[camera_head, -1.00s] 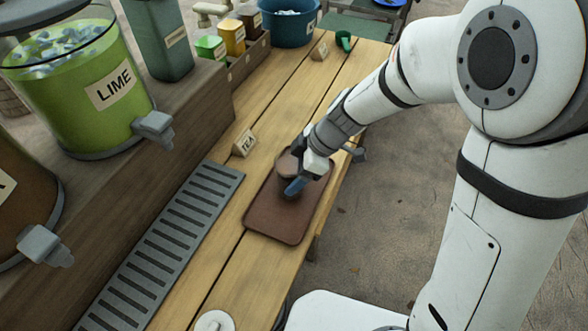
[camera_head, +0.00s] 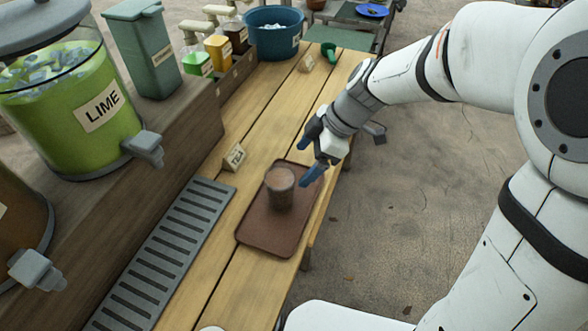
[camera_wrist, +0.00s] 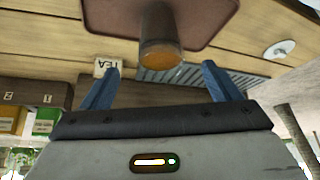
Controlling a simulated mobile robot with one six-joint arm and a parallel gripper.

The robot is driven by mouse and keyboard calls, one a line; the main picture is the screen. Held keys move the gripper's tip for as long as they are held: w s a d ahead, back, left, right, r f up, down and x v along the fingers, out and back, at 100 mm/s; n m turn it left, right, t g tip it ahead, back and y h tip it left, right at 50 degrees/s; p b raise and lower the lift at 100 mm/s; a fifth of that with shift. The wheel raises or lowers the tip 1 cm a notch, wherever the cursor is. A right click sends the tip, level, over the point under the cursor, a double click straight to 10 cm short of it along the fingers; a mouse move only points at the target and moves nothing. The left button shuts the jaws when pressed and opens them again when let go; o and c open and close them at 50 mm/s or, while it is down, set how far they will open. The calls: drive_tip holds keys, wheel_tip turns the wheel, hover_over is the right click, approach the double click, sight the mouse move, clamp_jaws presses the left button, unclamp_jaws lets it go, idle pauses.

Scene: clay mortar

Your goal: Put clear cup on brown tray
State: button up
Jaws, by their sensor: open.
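The clear cup (camera_head: 280,187) stands upright on the brown tray (camera_head: 265,236), in its upper half. In the wrist view the cup (camera_wrist: 160,45) shows beyond the spread fingers (camera_wrist: 168,85), on the tray (camera_wrist: 205,22), with nothing between the fingertips.
A slatted grey drip grate (camera_head: 165,255) lies left of the tray. A TEA sign (camera_head: 234,158) stands behind it. The green LIME dispenser (camera_head: 75,115) is at the left. A blue tub (camera_head: 275,38) and a green scoop (camera_head: 328,50) are at the far end. The table's right edge is close to the tray.

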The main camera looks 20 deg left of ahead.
drive_tip(key=s+d+r+m+t+h, duration=0.1)
drive_tip(key=s+d+m+t+h, duration=0.1)
drive_tip(key=d+m, duration=0.8)
drive_tip(key=s+d+r+m+t+h, duration=0.2)
drive_tip(key=s+d+m, duration=0.4)
drive_tip(key=d+m, duration=0.5)
drive_tip(key=d+h, duration=0.1)
drive_tip(key=d, duration=0.3)
drive_tip(key=shift+s+d+r+m+h, duration=0.2)
drive_tip(key=shift+d+m+h, duration=0.1)
drive_tip(key=shift+h, duration=0.1)
wheel_tip(320, 180, up, 7)
drive_tip(key=p, duration=0.6)
drive_tip(key=shift+s+r+p, duration=0.15)
drive_tip(key=shift+r+p, duration=0.05)
drive_tip(key=shift+p, duration=0.2)
drive_tip(key=shift+c, duration=0.3)
